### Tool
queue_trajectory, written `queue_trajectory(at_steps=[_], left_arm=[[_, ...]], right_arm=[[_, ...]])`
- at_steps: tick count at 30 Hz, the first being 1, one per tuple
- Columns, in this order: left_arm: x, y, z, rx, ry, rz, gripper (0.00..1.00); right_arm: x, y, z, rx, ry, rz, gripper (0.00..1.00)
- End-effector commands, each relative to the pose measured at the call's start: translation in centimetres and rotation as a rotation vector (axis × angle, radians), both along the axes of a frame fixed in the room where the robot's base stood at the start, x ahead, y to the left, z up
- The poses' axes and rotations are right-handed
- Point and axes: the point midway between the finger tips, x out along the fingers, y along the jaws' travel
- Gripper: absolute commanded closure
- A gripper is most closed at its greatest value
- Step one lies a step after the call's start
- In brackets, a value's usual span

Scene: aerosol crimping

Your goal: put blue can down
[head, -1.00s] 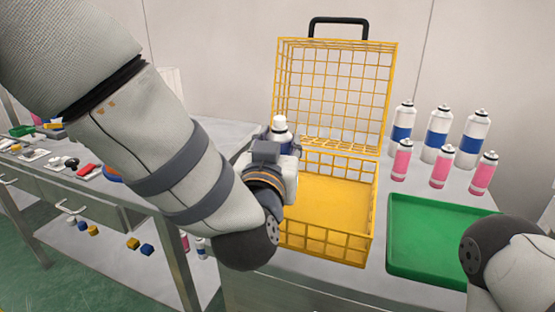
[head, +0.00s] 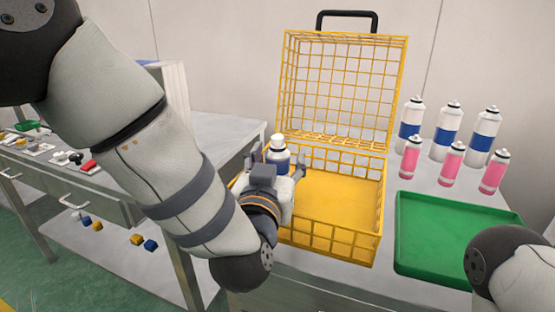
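The blue can (head: 278,148), white with a blue band, stands upright at the back left of the yellow wire basket (head: 335,243). Its lower part is hidden behind my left gripper, so I cannot tell whether it is inside the basket or what it rests on. My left gripper (head: 279,160) is around the can with its fingers spread to either side. A gap shows between the can and the right finger. My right gripper is out of view; only part of my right arm shows at the lower right.
The basket's lid (head: 340,90) stands open at the back. Several blue-banded cans (head: 447,135) and pink cans (head: 450,163) stand right of the basket, behind a bare green tray (head: 445,240). A side table (head: 95,190) with small items is at left. The basket floor is mostly clear.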

Motion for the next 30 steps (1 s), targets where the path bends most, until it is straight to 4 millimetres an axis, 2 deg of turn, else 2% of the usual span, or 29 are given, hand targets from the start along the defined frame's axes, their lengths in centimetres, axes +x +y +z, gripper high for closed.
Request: queue_trajectory(at_steps=[7, 11, 18, 21, 25, 30], left_arm=[[-0.2, 0.0, 0.6, 0.001, -0.001, 0.0, 0.45], [-2.7, 0.2, 0.7, 0.002, -0.001, -0.003, 0.45], [-8.6, 0.9, 0.6, 0.002, 0.0, -0.002, 0.45], [-10.4, 1.2, 0.5, 0.001, 0.001, -0.001, 0.45], [-11.6, 1.4, 0.5, 0.0, 0.0, -0.001, 0.45], [-12.0, 1.4, 0.4, 0.0, 0.001, 0.0, 0.45]], right_arm=[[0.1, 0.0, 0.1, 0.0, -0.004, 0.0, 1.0], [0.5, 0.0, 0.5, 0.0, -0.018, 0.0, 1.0], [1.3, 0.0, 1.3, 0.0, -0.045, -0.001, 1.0], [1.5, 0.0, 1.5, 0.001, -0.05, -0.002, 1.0], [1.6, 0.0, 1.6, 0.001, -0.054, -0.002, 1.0], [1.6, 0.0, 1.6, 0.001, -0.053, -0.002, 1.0]])
